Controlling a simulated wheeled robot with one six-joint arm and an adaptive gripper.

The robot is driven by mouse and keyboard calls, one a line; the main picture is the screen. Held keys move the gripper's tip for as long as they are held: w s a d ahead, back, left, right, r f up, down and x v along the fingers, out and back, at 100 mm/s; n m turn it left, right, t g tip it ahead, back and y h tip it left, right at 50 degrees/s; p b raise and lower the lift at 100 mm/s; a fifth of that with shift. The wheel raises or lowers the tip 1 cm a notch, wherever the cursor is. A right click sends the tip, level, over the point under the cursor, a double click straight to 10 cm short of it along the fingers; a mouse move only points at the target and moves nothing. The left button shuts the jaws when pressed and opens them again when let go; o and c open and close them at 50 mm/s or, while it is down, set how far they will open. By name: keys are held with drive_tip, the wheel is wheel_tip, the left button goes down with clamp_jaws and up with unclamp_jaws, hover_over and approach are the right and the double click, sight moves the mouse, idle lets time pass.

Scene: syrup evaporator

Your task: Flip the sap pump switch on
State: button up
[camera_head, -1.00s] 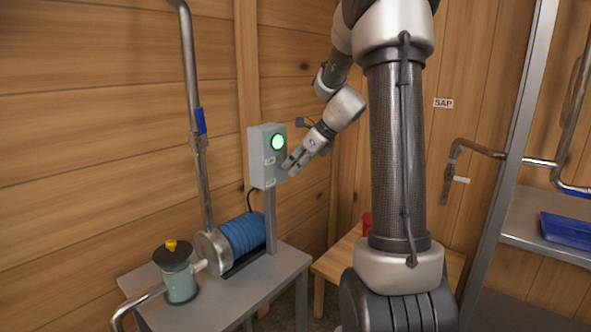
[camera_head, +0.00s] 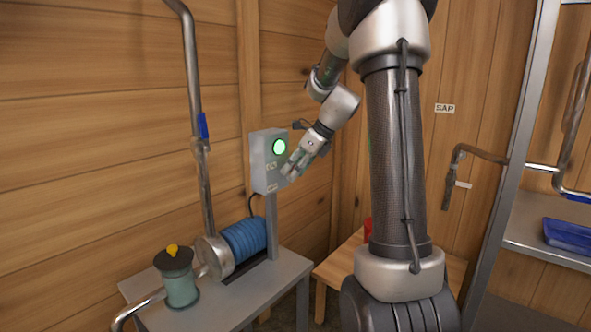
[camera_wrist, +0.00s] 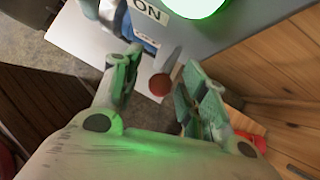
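The switch box (camera_head: 263,150) is a grey box on a post, with a lit green lamp (camera_head: 279,147) on its front. My gripper (camera_head: 290,170) is at the box front, below the lamp. In the wrist view, the sap pump switch shows as a grey lever with a red round knob (camera_wrist: 160,84). It lies between the two fingers of my gripper (camera_wrist: 162,64), with visible gaps on both sides. The fingers are apart. An "ON" label (camera_wrist: 150,10) is beside the green lamp (camera_wrist: 195,4). In the head view my fingers hide the lever.
A pump with a blue ribbed motor (camera_head: 245,237) and a teal strainer pot (camera_head: 179,280) stand on a grey table (camera_head: 262,292) below the box. A wooden stool (camera_head: 335,272) with a red object (camera_head: 367,228) is to the right. Metal shelving (camera_head: 545,240) stands at far right.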

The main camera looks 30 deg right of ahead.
drive_tip(key=v, duration=1.2)
idle(0.4)
